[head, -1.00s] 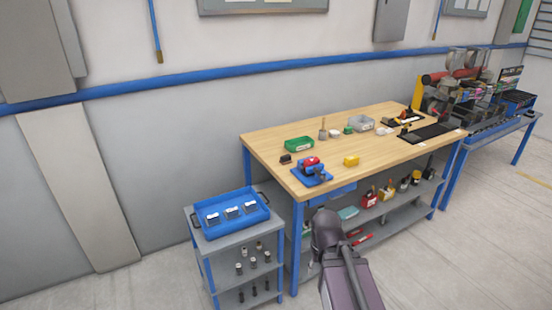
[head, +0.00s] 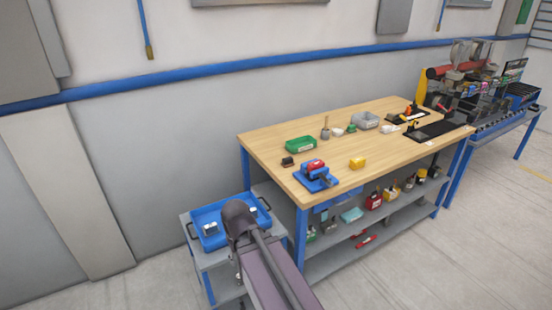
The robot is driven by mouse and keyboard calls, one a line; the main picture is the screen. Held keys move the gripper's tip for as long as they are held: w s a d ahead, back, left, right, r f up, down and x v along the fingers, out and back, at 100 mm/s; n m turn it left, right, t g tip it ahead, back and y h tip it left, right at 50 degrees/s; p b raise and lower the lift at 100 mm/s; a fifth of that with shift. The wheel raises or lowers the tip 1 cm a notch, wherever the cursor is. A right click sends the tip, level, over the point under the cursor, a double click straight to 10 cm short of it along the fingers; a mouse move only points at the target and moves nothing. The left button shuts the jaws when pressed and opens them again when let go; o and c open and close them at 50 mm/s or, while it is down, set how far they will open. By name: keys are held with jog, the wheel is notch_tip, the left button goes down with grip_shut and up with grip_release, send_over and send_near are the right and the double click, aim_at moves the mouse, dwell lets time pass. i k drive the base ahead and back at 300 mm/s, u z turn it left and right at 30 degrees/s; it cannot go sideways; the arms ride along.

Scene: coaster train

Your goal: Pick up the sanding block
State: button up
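I cannot tell for sure which thing is the sanding block. A small dark block (head: 287,162) lies near the left edge of the wooden workbench (head: 340,140), in front of a green bin. A small yellow block (head: 357,163) lies nearer the bench's front edge, right of a blue and red vise-like device (head: 316,177). My arm reaches up from the bottom over the small cart, left of the bench. My gripper's fingers do not show.
A blue tray (head: 200,220) with small blocks sits on a grey cart, partly hidden by my arm. The green bin (head: 300,144) and a grey bin (head: 365,121) stand on the bench. The bench's front middle is clear. A cluttered second table (head: 500,127) stands at right.

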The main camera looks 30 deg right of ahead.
aim_at(285, 163)
jog(key=u, duration=0.05)
jog(key=i, duration=0.75)
jog(key=z, duration=0.7)
jog(key=i, duration=0.55)
jog(key=z, duration=0.35)
